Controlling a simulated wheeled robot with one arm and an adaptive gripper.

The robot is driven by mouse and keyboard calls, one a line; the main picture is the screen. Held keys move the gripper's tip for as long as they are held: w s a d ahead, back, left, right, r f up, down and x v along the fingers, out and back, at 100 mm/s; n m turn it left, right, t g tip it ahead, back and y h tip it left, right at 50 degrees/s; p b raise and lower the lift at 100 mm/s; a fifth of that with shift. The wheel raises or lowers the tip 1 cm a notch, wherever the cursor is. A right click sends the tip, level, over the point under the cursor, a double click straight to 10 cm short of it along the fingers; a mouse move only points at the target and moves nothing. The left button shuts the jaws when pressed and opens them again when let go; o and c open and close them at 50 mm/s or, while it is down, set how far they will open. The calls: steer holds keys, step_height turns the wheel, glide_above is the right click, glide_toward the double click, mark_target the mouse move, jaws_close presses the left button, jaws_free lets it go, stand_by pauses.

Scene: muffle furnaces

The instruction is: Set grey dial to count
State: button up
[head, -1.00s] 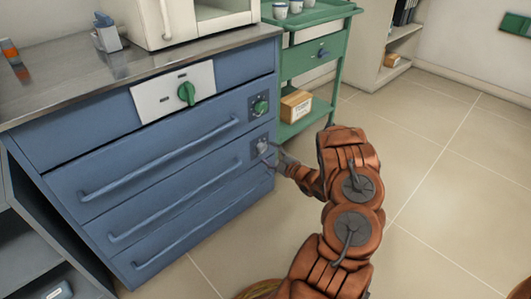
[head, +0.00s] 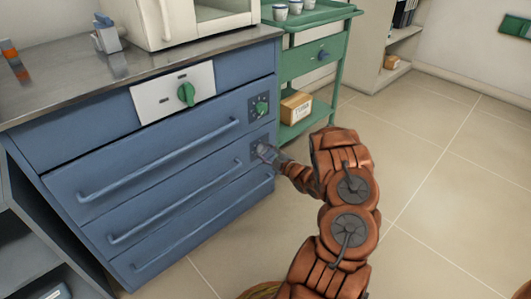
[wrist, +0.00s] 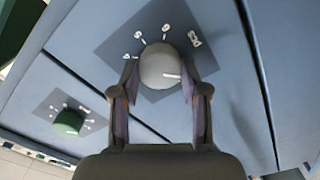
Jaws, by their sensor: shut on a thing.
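The grey dial (wrist: 159,66) is a round knob on a dark grey square plate (wrist: 203,22) in the wrist view. White marks arc around its upper side, too blurred to read surely. A short white pointer line on the knob points to the right in that view. My gripper (wrist: 160,80) is shut on the dial, one finger on each side. In the head view my gripper (head: 269,154) is at the right end of the middle blue drawer and hides most of the dial.
A green dial (head: 261,107) sits on the drawer above, also in the wrist view (wrist: 68,122). A larger green knob (head: 186,94) is on a white panel. Drawer handles (head: 160,160) stick out to the left. A green cart (head: 312,60) stands behind; the floor at right is clear.

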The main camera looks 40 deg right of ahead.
steer(key=c, duration=0.3)
steer(key=shift+m, duration=0.3)
steer(key=m+p, duration=0.2)
steer(key=shift+r+m, duration=0.15)
steer(key=shift+m, duration=0.25)
steer(key=m+p, duration=0.3)
steer(key=m, duration=0.1)
steer(key=shift+m, duration=0.3)
steer(key=m+p, duration=0.2)
steer(key=m, duration=0.2)
steer(key=shift+d+p, duration=0.1)
steer(key=shift+p, duration=0.3)
steer(key=m+p, duration=0.2)
steer(key=m, duration=0.3)
steer(key=shift+m, duration=0.3)
